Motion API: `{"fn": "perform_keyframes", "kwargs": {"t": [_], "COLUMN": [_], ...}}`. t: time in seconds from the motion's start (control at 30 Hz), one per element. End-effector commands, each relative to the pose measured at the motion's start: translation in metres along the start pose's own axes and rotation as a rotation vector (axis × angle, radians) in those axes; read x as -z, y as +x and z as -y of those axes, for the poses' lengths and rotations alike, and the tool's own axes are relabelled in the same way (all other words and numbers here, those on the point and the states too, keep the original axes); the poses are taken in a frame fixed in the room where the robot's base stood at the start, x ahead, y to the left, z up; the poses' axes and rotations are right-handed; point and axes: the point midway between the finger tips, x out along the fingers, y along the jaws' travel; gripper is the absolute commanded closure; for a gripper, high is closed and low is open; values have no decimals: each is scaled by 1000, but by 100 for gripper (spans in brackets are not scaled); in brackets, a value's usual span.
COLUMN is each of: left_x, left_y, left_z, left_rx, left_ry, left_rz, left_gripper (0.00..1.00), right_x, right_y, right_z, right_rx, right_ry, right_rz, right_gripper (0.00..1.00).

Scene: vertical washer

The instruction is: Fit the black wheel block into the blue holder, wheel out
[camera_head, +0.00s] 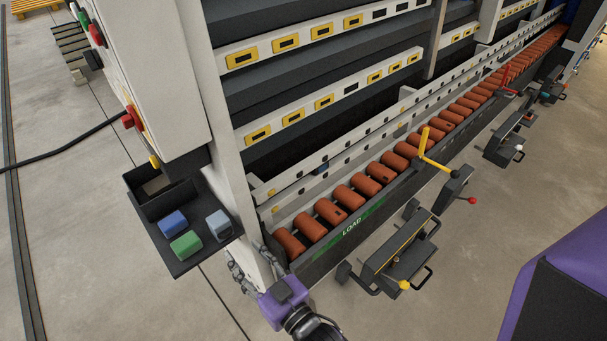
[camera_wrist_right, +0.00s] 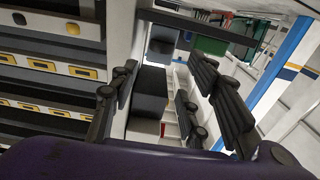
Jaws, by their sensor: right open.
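My right gripper (camera_head: 246,272) is at the near corner of the machine, below the dark tray; its jaws stand apart and empty in the right wrist view (camera_wrist_right: 166,85). A small blue piece (camera_head: 321,168) sits on the lower white rail; I cannot tell whether it is the blue holder. A blue block (camera_head: 172,222) also lies on the tray, next to a green block (camera_head: 186,245) and a grey-blue block (camera_head: 218,224). I cannot pick out the black wheel block for certain. My left gripper is not in view.
The dark tray (camera_head: 180,268) hangs below a white control cabinet (camera_head: 150,70) with red buttons. A row of orange rollers (camera_head: 331,211) runs along the machine front. A yellow lever (camera_head: 425,143) and black brackets (camera_head: 395,255) jut out. Bare floor (camera_head: 90,250) lies to the left.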

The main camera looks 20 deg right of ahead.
Motion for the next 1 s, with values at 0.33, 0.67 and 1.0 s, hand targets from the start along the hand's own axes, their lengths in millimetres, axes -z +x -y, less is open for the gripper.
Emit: {"fn": "perform_keyframes", "kwargs": {"t": [0.33,0.67,1.0], "left_x": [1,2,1], "left_y": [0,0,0], "left_z": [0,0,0], "left_rx": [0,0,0], "left_ry": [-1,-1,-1], "left_rz": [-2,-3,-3], "left_gripper": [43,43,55], "right_x": [-65,-159,-167], "right_y": [-74,-293,-335], "right_z": [-26,-67,-72], "right_rx": [-70,-244,-275], "right_ry": [25,86,97], "right_rz": [239,805,903], "right_gripper": [57,57,57]}}
